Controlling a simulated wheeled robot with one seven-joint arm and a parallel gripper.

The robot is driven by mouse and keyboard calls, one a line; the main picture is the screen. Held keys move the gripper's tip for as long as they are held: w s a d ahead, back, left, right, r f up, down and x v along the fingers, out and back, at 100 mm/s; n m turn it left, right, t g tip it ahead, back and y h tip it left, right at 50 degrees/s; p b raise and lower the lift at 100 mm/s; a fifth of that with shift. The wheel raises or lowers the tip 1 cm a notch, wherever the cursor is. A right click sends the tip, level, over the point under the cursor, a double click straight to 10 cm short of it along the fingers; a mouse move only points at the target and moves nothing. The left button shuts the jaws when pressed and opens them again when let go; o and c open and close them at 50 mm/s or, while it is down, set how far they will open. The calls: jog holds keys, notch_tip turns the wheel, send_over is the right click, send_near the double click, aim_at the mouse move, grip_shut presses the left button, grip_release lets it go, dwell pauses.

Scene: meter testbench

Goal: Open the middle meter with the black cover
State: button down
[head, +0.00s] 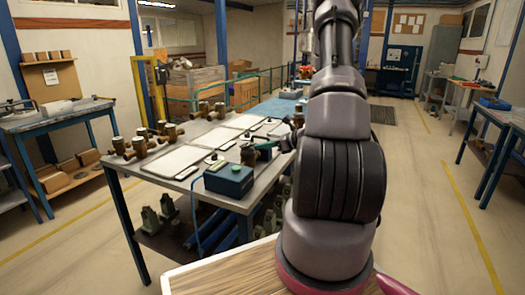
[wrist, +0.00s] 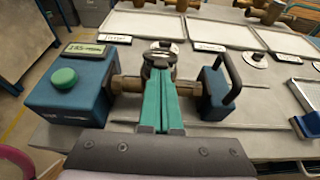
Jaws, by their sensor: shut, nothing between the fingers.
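A meter (wrist: 160,52) with brass pipe ends is clamped at the bench edge, between a blue box and a blue clamp. Its top looks dark with a pale, shiny part; I cannot tell whether this is the cover or whether it is open. In the head view the same meter (head: 248,154) is small, just behind the blue box. My gripper (wrist: 162,76) is shut and empty, its green fingers together in front of the meter and hiding its lower front. Whether the fingertips touch it is unclear. The gripper (head: 264,144) also shows in the head view, right of the meter.
The blue box (wrist: 70,88) with a green button stands left of the meter. The blue clamp (wrist: 218,88) with a black handle stands right. White trays (wrist: 147,25), small displays and brass meters (head: 170,131) occupy the bench (head: 140,172). Floor is clear at right.

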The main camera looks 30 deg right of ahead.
jog(key=shift+w+a+r, duration=0.3)
jog(key=shift+w+r, duration=0.05)
jog(key=shift+r, duration=0.25)
jog(key=shift+w+a+r, duration=0.25)
jog(key=shift+w+r, duration=0.1)
jog(key=shift+r, duration=0.3)
jog(key=shift+w+a+r, duration=0.3)
jog(key=shift+w+r, duration=0.05)
jog(key=shift+r, duration=0.25)
jog(key=shift+w+a+r, duration=0.25)
jog(key=shift+w+a, duration=0.1)
jog(key=shift+w, duration=0.1)
jog(key=shift+w+a+r, duration=0.2)
jog(key=shift+w+a, duration=0.15)
jog(key=shift+w, duration=0.1)
jog(key=shift+w+a, duration=0.6)
jog(key=shift+w, duration=0.2)
jog(key=v, duration=0.6)
jog(key=shift+r, duration=0.5)
jog(key=shift+s, duration=0.15)
